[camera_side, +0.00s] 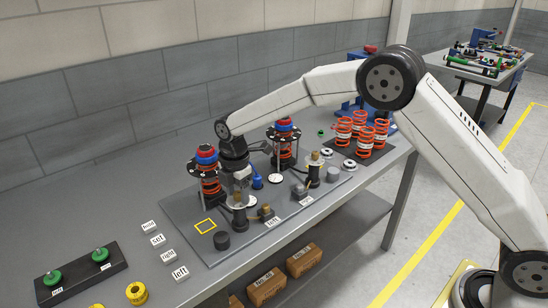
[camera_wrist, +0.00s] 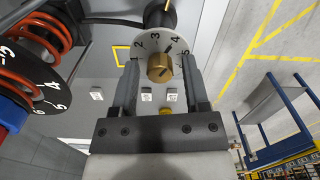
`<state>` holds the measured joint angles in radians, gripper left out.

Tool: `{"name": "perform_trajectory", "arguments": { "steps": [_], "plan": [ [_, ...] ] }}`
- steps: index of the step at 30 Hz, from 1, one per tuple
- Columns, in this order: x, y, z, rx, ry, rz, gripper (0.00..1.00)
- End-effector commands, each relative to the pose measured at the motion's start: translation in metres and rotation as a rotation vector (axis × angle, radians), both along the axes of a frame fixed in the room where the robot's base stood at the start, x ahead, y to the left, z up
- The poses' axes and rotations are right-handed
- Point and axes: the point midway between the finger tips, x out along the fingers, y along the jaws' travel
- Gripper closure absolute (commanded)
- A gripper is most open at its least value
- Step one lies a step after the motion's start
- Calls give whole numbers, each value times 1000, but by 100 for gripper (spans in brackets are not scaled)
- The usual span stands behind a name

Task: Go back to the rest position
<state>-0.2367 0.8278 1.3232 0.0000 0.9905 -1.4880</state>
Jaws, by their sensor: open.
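My gripper (camera_side: 240,182) is at the left station of the grey fixture plate (camera_side: 212,247), pointing down above a post with a brass top. In the wrist view, the two fingers of my gripper (camera_wrist: 161,70) are apart. A brass knob (camera_wrist: 160,68) on a white numbered dial (camera_wrist: 173,44) shows between them. I cannot tell whether either finger touches the knob.
Spring struts with round top plates stand behind the gripper (camera_side: 209,186) and to its right (camera_side: 284,146). A yellow square outline (camera_side: 205,226) is at left. Label blocks (camera_side: 180,273) and a black holder with green knobs (camera_side: 82,272) lie front left. Orange springs (camera_side: 361,125) stand at right.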

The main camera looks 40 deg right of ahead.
Motion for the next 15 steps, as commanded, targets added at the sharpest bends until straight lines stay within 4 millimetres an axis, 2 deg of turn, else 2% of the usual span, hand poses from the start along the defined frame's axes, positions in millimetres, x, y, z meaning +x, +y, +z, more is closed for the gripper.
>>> {"name": "perform_trajectory", "arguments": {
  "steps": [4,11,14,15],
  "plan": [
    [0,0,0,0,0,67,41],
    [0,0,0,0,0,77,41],
    [0,0,0,0,0,77,70],
    [0,0,0,0,0,77,82]
  ]
}}
